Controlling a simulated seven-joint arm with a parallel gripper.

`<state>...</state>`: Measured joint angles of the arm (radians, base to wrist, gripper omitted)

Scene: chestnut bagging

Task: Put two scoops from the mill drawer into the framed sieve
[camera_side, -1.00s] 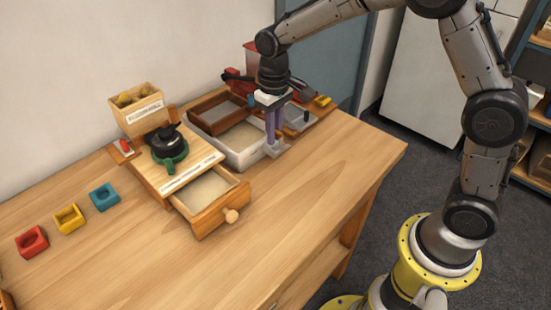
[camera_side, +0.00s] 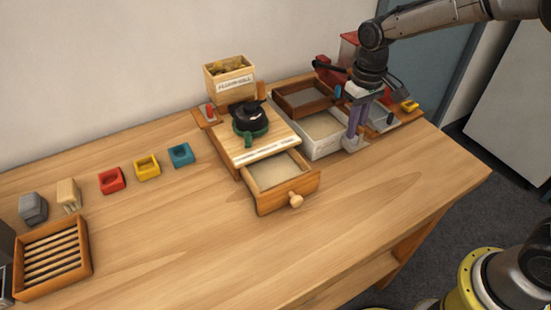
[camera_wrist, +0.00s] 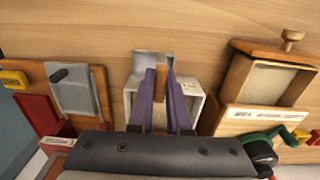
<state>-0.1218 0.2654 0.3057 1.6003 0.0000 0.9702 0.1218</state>
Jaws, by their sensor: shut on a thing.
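My gripper (camera_side: 355,126) is shut on the wooden handle of a grey metal scoop (camera_side: 353,144). The scoop is by the front right corner of the white bin. In the wrist view, the scoop (camera_wrist: 153,58) shows beyond my gripper (camera_wrist: 161,76); I cannot tell whether it holds anything. The mill drawer (camera_side: 290,194) is pulled open with pale meal inside; it also shows at the right of the wrist view (camera_wrist: 236,78). The brown framed sieve (camera_side: 309,109) rests at the back of the white bin and is hidden in the wrist view.
The white bin (camera_side: 326,150) holds pale meal. The mill carries a black and green grinder (camera_side: 250,122), with a wooden hopper box (camera_side: 230,78) behind. Red, yellow and teal blocks (camera_side: 147,167) and a slatted tray (camera_side: 88,262) lie left. The front table is clear.

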